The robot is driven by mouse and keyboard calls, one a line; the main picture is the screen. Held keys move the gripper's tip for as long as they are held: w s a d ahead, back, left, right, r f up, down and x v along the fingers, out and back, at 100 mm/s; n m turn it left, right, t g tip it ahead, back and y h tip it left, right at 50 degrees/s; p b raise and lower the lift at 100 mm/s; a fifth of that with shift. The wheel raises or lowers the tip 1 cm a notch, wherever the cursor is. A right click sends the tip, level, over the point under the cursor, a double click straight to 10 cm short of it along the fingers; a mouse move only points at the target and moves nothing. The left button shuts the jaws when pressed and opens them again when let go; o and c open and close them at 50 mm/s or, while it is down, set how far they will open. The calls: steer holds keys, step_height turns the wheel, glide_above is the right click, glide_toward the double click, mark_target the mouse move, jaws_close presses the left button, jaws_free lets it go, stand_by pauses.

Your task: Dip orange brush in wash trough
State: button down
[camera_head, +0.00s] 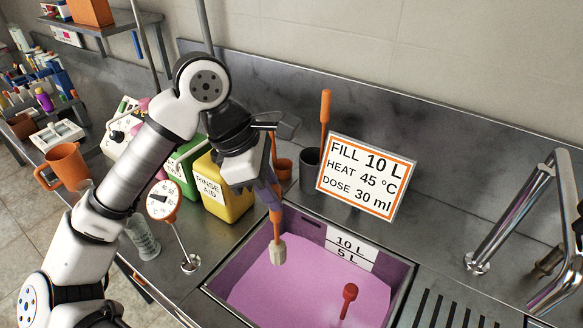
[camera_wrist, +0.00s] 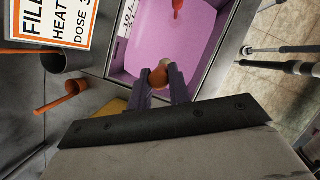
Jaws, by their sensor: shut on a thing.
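My gripper (camera_head: 270,196) is shut on the orange brush (camera_head: 276,228) and holds it upright, bristles down. The brush's pale head (camera_head: 278,253) hangs inside the wash trough (camera_head: 399,262), near its back left corner. I cannot tell whether the bristles touch the pink-purple liquid (camera_head: 310,280). In the wrist view, the gripper's purple fingers (camera_wrist: 161,88) close around the orange handle (camera_wrist: 160,74) with the liquid (camera_wrist: 180,38) beyond. A red-handled object (camera_head: 348,296) stands in the liquid at the front right; its lower part is hidden.
A sign (camera_head: 365,180) reading 10 L, 45 °C and 30 ml stands behind the trough. A grey cup (camera_head: 310,170) with an orange-handled tool (camera_head: 325,108) stands at the back. A yellow rinse-aid container (camera_head: 222,195) is left; a chrome pipe (camera_head: 515,215) is right.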

mark_target(272, 242)
steer(key=shift+w+d, duration=0.25)
steer(key=shift+w, duration=0.1)
step_height(272, 242, down, 18)
steer(key=b, duration=0.8)
steer(key=shift+f+b, duration=0.75)
steer(key=shift+b, duration=0.4)
steer(key=shift+r, duration=0.1)
steer(key=shift+r+p, duration=3.7)
steer(key=shift+r, duration=5.55)
steer(key=shift+s+f, duration=0.1)
